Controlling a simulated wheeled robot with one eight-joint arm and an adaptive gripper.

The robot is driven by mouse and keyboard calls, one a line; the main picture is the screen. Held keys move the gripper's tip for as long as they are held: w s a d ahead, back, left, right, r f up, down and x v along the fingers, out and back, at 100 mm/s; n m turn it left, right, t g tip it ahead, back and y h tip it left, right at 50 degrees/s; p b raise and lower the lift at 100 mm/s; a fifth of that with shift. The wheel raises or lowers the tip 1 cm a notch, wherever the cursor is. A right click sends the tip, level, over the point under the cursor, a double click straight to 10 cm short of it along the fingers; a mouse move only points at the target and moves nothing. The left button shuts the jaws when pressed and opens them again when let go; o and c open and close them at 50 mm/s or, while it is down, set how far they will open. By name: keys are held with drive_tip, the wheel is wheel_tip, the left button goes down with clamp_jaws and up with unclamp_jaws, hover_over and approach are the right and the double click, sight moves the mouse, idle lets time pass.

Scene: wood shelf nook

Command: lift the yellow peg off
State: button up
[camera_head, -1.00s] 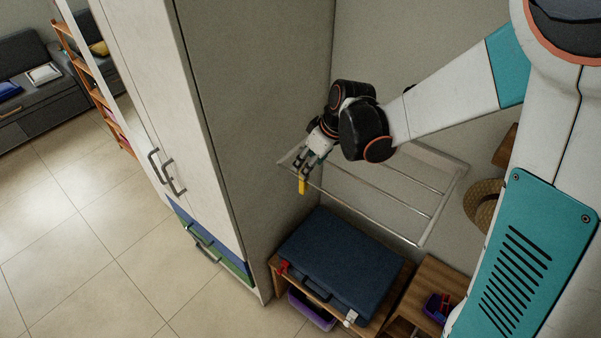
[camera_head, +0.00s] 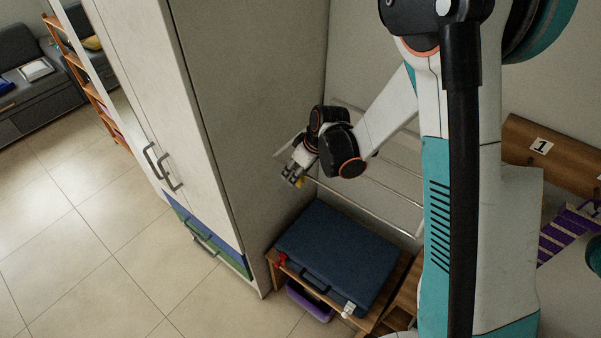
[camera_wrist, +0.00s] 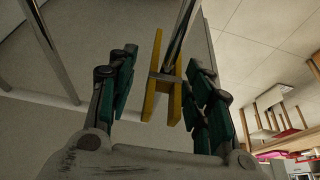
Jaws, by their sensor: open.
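The yellow peg (camera_wrist: 151,85) is a clothes peg with two prongs, clipped on a metal bar (camera_wrist: 181,35) in the wrist view. In the head view only a small bit of the peg (camera_head: 299,182) shows at the gripper, by the left end of the wire drying rack (camera_head: 345,204). My gripper (camera_wrist: 164,62) is open, with its dark green fingers on either side of the peg. A gap shows between the left finger and the peg; the right fingers are close to it, and I cannot tell whether they touch.
A tall white cabinet (camera_head: 140,95) stands left of my gripper (camera_head: 291,181). A dark blue suitcase (camera_head: 337,258) lies on a low wooden bench below the rack. The tiled floor at left is clear.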

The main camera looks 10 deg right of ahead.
drive_tip(key=shift+w+a+f, duration=0.1)
drive_tip(key=shift+a+f, duration=0.05)
drive_tip(key=shift+f, duration=0.3)
drive_tip(key=c, duration=0.8)
drive_tip(key=shift+r, duration=0.1)
wheel_tip(320, 180, up, 26)
drive_tip(key=p, duration=0.4)
idle(0.8)
